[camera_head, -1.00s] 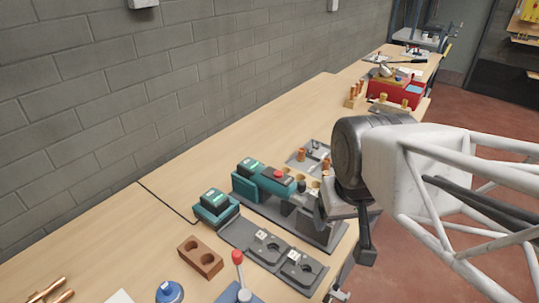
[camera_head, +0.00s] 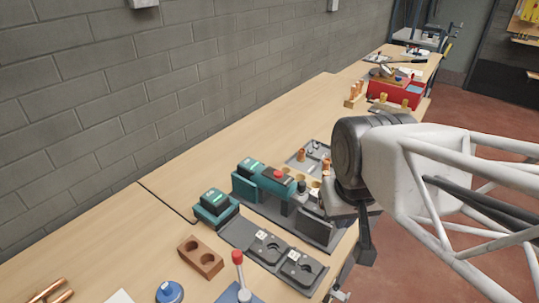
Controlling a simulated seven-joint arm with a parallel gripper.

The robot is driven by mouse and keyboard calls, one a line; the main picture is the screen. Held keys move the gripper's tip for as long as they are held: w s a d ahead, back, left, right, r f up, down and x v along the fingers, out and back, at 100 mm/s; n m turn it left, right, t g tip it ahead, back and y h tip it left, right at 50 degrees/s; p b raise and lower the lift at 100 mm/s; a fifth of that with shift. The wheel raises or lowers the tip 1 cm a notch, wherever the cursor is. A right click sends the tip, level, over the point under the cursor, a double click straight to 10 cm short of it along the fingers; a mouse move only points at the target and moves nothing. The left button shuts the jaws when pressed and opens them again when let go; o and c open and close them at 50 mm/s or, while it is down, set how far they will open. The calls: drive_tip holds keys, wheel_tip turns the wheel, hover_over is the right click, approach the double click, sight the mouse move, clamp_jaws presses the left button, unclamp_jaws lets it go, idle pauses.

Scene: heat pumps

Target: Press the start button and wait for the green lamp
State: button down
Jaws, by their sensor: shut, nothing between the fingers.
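A teal machine (camera_head: 245,186) stands on a dark grey base on the bench, mid-picture. It has a red button (camera_head: 278,174) on top and a small green-lit display (camera_head: 250,164). I cannot tell whether the red button is the start button. A smaller teal box (camera_head: 212,214) with another green-lit display (camera_head: 214,197) sits at its left. I cannot pick out a separate green lamp. My gripper (camera_head: 338,208) is shut and empty at the right end of the machine, with its fingertips partly hidden. I cannot tell whether it touches anything.
A grey fixture plate (camera_head: 270,240) with round recesses lies in front of the machine. A brown block (camera_head: 200,257) with two holes, a red-knobbed lever (camera_head: 237,257) and a blue round item (camera_head: 169,292) are nearer. A tray (camera_head: 293,160) with copper parts lies behind.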

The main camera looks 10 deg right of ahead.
idle(0.9)
drive_tip(key=r+n+t+y, duration=0.1)
drive_tip(key=t+y, duration=0.2)
drive_tip(key=y, duration=0.4)
hover_over(280, 172)
drive_tip(key=shift+f, duration=0.1)
drive_tip(key=shift+f, duration=4.2)
